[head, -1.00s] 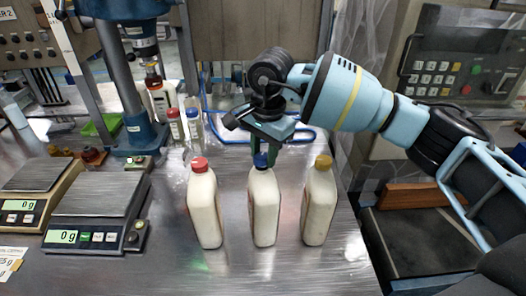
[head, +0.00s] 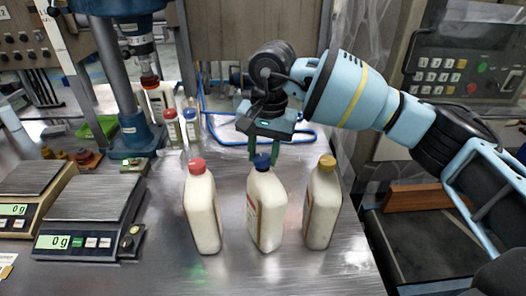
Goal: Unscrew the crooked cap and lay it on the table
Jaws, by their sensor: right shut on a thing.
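The cap is on or right at the middle bottle's neck. I cannot tell its exact tilt. My left gripper is out of view.
Two scales (head: 88,215) stand at the left. A filling machine with a blue column (head: 137,130) stands behind them. Smaller bottles (head: 191,126) stand behind the row. The table in front of the bottles is clear.

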